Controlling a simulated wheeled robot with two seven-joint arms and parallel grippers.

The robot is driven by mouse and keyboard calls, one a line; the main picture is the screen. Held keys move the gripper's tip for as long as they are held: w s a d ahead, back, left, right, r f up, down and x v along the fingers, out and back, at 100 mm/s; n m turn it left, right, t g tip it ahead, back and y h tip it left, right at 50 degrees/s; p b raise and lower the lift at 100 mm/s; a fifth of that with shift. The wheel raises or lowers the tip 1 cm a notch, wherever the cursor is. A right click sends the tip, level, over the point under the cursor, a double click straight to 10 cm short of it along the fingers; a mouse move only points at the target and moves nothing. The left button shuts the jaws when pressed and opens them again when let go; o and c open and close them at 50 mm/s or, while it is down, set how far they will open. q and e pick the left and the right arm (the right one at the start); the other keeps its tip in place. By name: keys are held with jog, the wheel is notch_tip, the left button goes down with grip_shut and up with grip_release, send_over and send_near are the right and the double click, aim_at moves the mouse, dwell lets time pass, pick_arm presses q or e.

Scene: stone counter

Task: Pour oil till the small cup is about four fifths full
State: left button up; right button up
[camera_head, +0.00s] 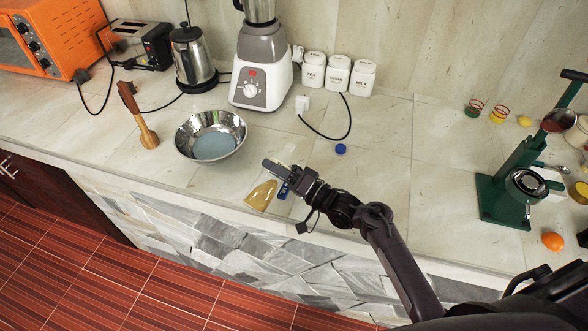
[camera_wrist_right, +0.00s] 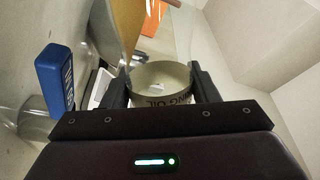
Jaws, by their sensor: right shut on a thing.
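My right gripper (camera_head: 278,173) is at the counter's front edge, shut on the oil bottle. In the head view the bottle's yellow, tapered part (camera_head: 261,196) hangs tilted just left of the fingers, over the front edge. In the right wrist view the bottle (camera_wrist_right: 161,84) sits between both fingers, with part of a dark label reading "OIL". A blue block with white letters (camera_wrist_right: 55,78) is left of the fingers there, and a blue piece also shows under the gripper in the head view. I cannot make out the small cup or its level clearly. My left gripper is not in view.
A steel bowl (camera_head: 183,138) is left of the gripper, with a wooden-handled tool (camera_head: 148,137) beyond it. A blue cap (camera_head: 341,149) lies behind the arm. The blender (camera_head: 262,72), kettle (camera_head: 194,62) and canisters (camera_head: 338,75) stand at the back. A green press (camera_head: 497,190) is at right.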

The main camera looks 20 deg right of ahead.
jog(key=shift+a+r+m+p, duration=0.15)
jog(key=shift+m+p, duration=0.15)
jog(key=shift+m, duration=0.6)
dwell(1.4)
jog(key=shift+r+m+t+h+p, duration=0.2)
jog(key=shift+m+t+h+p, duration=0.15)
jog(key=shift+m+p, duration=0.7)
dwell(1.5)
jog(key=shift+f+m+p, duration=0.25)
jog(key=shift+m+p, duration=0.55)
jog(key=shift+m, duration=0.35)
dwell(2.0)
